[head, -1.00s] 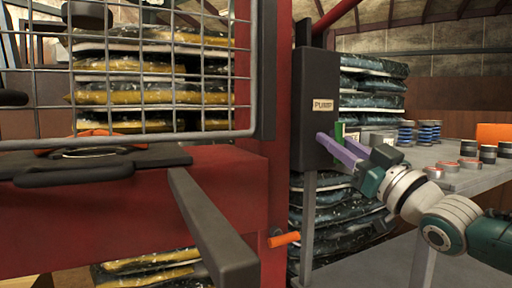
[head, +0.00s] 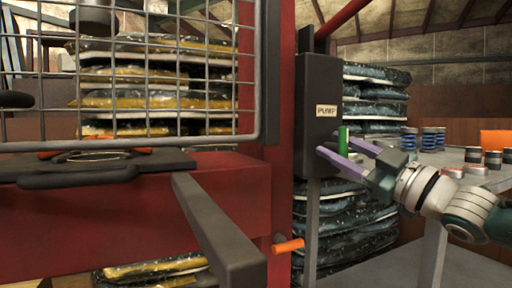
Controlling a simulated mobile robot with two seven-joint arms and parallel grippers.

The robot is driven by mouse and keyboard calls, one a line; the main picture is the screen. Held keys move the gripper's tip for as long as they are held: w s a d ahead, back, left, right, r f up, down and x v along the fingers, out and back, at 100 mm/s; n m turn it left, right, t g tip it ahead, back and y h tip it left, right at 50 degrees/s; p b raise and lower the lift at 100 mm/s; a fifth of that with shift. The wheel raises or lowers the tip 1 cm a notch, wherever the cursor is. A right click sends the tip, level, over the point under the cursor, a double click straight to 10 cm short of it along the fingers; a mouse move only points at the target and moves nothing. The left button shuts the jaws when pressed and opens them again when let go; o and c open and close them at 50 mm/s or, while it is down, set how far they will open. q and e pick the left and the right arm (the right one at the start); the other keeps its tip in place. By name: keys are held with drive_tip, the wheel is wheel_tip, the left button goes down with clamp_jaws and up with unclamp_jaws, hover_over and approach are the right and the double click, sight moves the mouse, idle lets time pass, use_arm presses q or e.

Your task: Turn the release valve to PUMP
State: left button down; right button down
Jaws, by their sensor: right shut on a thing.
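A dark box (head: 317,85) with a "PUMP" label (head: 326,111) is fixed by the red post, right of centre in the head view. A small green handle (head: 343,139) stands upright at the box's lower right side. My right gripper (head: 338,147) comes in from the right, with its purple fingers on either side of the green handle, shut on it. The fingers partly hide its lower end. An orange lever (head: 289,245) sticks out of the red frame lower down, clear of the gripper. I cannot tell which of the two is the release valve. My left gripper is not in view.
A wire mesh guard (head: 140,75) and a red beam (head: 120,205) fill the left. A grey bar (head: 215,235) juts towards me. Stacked bags (head: 335,215) lie behind the post. A grey table (head: 470,170) with blue springs (head: 409,139) and several small cans is at the right.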

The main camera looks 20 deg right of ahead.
drive_tip(key=shift+a, duration=0.2)
drive_tip(key=c, duration=0.8)
unclamp_jaws()
drive_tip(key=shift+o, duration=1.1)
drive_tip(key=shift+d, duration=0.1)
drive_tip(key=shift+s+d+f, duration=0.1)
drive_tip(key=shift+s+f, duration=0.05)
drive_tip(key=shift+s, duration=0.15)
drive_tip(key=p+v, duration=0.2)
drive_tip(key=v, duration=0.7)
drive_tip(key=shift+s, duration=0.1)
